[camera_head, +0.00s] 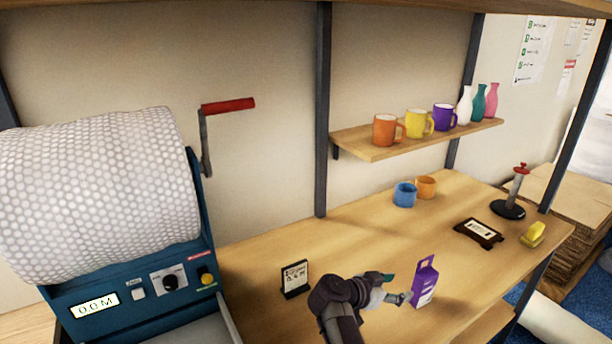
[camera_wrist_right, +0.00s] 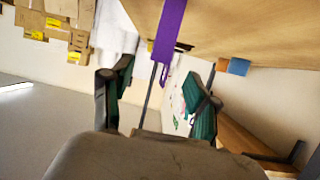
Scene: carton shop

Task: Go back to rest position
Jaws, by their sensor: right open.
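My right gripper (camera_head: 389,288) is over the front part of the wooden table (camera_head: 330,246), beside a purple carton (camera_head: 424,282) that stands upright. In the right wrist view my gripper (camera_wrist_right: 158,98) has its two green-padded fingers spread apart. The purple carton (camera_wrist_right: 169,32) shows beyond and above the fingertips, with nothing between the fingers that I can see held. I cannot tell whether a finger touches the carton in the head view. My left gripper is in neither view.
A bubble-wrap roll (camera_head: 100,195) on a blue dispenser stands at left. A small sign (camera_head: 295,278) stands near my right arm. Blue (camera_head: 405,194) and orange (camera_head: 426,187) tape rolls, a dark tray (camera_head: 478,233) and a yellow item (camera_head: 533,234) are farther right. A mug shelf (camera_head: 380,152) hangs above.

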